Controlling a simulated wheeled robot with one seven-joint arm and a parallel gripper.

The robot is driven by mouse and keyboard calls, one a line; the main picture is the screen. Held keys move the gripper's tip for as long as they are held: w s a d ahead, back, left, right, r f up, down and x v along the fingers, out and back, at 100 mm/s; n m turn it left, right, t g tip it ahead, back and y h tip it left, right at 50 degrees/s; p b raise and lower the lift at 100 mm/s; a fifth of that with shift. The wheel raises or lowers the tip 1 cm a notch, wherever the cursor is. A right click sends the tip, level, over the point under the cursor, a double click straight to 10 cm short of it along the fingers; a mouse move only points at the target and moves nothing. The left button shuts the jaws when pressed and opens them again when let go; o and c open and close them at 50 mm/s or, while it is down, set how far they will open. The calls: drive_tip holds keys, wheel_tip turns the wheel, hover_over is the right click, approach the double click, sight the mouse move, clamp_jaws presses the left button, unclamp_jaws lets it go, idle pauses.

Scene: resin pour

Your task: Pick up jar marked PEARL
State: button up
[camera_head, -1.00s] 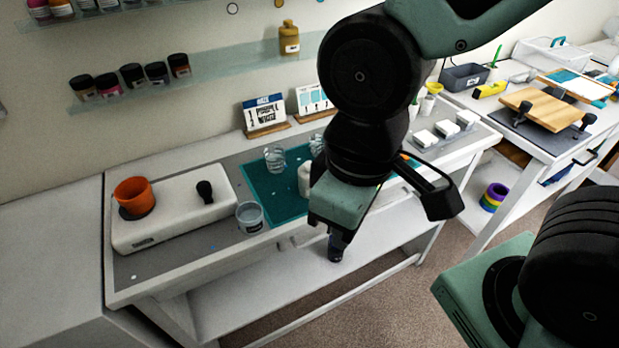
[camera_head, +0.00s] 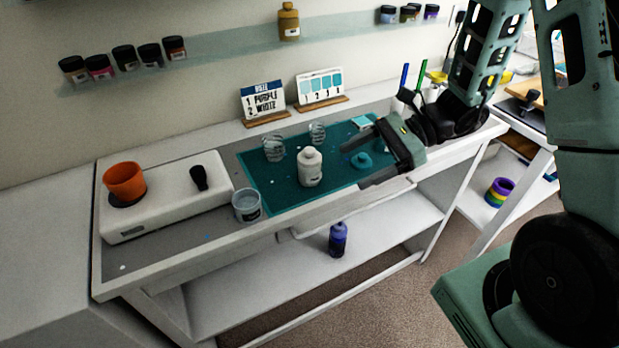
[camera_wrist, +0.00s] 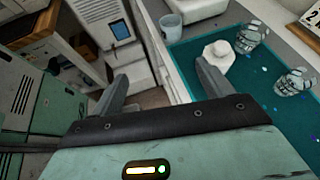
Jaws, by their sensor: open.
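Small dark-lidded jars (camera_head: 124,58) stand in a row on the left of the wall shelf. More small jars (camera_head: 408,13) stand at the shelf's right end. Their labels are too small to read, so I cannot tell which is marked PEARL. My gripper (camera_head: 355,165) is open and empty above the right part of the teal mat, its fingers pointing left. It is well below and apart from the shelf jars. In the wrist view my gripper (camera_wrist: 160,76) has nothing between its fingers, and no shelf jar shows.
An orange cup (camera_head: 125,182) sits on a white box. Sign cards (camera_head: 263,101) stand behind. A purple bottle (camera_head: 338,239) stands on the lower shelf.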

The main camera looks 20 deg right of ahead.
drive_tip(key=w+d+f+m+t, duration=0.4)
drive_tip(key=d+m, duration=0.1)
drive_tip(key=d, duration=0.2)
drive_tip(key=p, duration=0.3)
approach(309, 169)
drive_tip(key=shift+h, duration=0.4)
drive_tip(key=w+a+f, duration=0.1)
drive_tip(key=f, duration=0.1)
drive_tip(key=w+a+f, duration=0.2)
drive_tip(key=shift+w+a, duration=0.1)
drive_tip(key=shift+w, duration=0.2)
drive_tip(key=p+x, duration=0.2)
drive_tip(key=x, duration=0.2)
drive_tip(key=shift+w+a, duration=0.3)
drive_tip(key=shift+w, duration=0.05)
drive_tip(key=shift+w+a+f+t, duration=0.15)
drive_tip(key=shift+a+f+t, duration=0.05)
drive_tip(key=shift+t, duration=0.1)
drive_tip(key=c, duration=1.3)
drive_tip(key=shift+r, duration=0.1)
